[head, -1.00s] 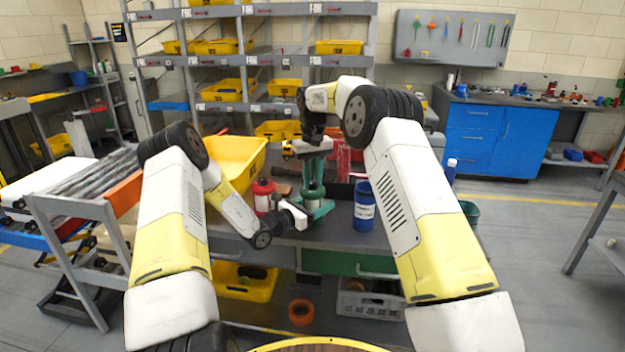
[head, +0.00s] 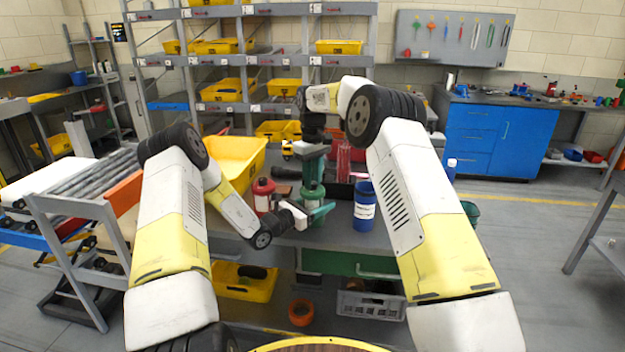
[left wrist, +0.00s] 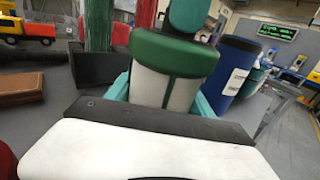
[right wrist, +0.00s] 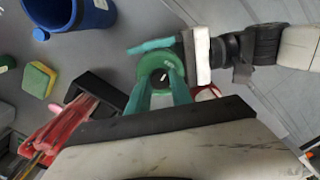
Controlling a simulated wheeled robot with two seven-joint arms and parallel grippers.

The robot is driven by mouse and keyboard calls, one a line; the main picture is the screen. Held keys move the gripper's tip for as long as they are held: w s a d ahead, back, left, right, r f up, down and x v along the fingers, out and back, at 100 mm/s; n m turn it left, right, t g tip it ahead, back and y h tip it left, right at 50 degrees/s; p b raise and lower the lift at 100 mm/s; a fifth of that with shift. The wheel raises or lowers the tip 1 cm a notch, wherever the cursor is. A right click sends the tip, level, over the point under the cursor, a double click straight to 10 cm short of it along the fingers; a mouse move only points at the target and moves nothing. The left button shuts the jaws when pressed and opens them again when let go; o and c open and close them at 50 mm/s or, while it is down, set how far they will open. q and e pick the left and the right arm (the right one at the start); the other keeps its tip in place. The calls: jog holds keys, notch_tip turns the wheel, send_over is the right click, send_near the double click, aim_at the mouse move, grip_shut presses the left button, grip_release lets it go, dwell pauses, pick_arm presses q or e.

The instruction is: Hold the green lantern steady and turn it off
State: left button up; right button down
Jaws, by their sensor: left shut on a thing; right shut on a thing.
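The green lantern (head: 311,190) stands upright on the grey workbench. In the left wrist view its green collar (left wrist: 175,55) and pale body show between the teal fingers. My left gripper (head: 317,209) is shut on the lantern's body, low and from the side. My right gripper (head: 313,175) comes from above and is shut on the lantern's top. In the right wrist view the round green top with a small dark knob (right wrist: 158,76) shows between the teal fingers. The lantern's far side is hidden.
A red bottle (head: 263,194) stands left of the lantern and a blue labelled container (head: 364,208) right of it. A dark holder with red items (right wrist: 92,90) is close by. A sponge (right wrist: 38,79) lies on the bench. A yellow bin (head: 236,155) stands behind at left.

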aim_at(313, 182)
jog(key=c, duration=1.1)
grip_release()
jog(key=shift+c, duration=0.2)
notch_tip(313, 182, up, 12)
pick_arm(q)
jog(key=o, duration=1.8)
jog(key=shift+o, duration=0.2)
